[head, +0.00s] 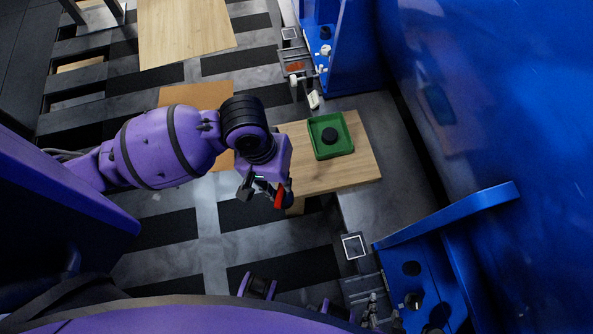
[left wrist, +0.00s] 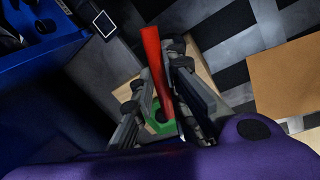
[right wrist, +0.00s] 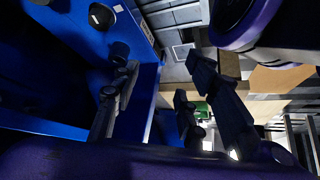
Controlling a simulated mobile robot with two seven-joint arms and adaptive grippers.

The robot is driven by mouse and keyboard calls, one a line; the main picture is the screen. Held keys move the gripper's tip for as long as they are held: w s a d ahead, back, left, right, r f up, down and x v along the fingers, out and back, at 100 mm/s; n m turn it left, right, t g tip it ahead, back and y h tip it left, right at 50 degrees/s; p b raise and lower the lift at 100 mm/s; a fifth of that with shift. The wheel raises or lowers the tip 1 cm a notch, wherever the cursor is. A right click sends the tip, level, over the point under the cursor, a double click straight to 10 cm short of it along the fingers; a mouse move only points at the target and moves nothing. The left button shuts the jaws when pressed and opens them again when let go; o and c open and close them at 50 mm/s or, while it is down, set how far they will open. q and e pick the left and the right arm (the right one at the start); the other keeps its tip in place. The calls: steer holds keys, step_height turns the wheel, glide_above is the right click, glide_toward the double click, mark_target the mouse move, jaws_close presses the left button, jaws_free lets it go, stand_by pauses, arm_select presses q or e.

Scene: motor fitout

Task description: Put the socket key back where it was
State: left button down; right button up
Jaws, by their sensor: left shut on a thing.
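The socket key (left wrist: 157,70) shows a long red bar in the left wrist view, between the fingers of my left gripper (left wrist: 152,100). My left gripper is shut on it. In the head view, the left gripper (head: 264,190) holds the key's red end (head: 280,199) in the air, beside the near left corner of a wooden table (head: 358,172). The key's lower end is hidden. My right gripper (right wrist: 150,105) has its fingers wide apart with nothing between them, close to a blue panel in the right wrist view.
Blue fixtures stand at top (head: 345,70) and lower right (head: 440,235), with a blue wall (head: 500,110) at right. Another wooden top (head: 185,35) lies upper left.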

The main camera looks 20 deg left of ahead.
arm_select(q)
steer(key=shift+s+d+f, duration=0.15)
steer(key=shift+s, duration=0.1)
steer(key=w+a+f+b, duration=0.1)
steer(key=w+f+b, duration=0.4)
steer(key=w+f, duration=0.8)
steer(key=shift+w+a, duration=0.35)
steer(key=shift+w, duration=0.05)
steer(key=c, duration=1.7)
jaws_free()
steer(key=shift+f, duration=0.15)
steer(key=shift+c, duration=0.2)
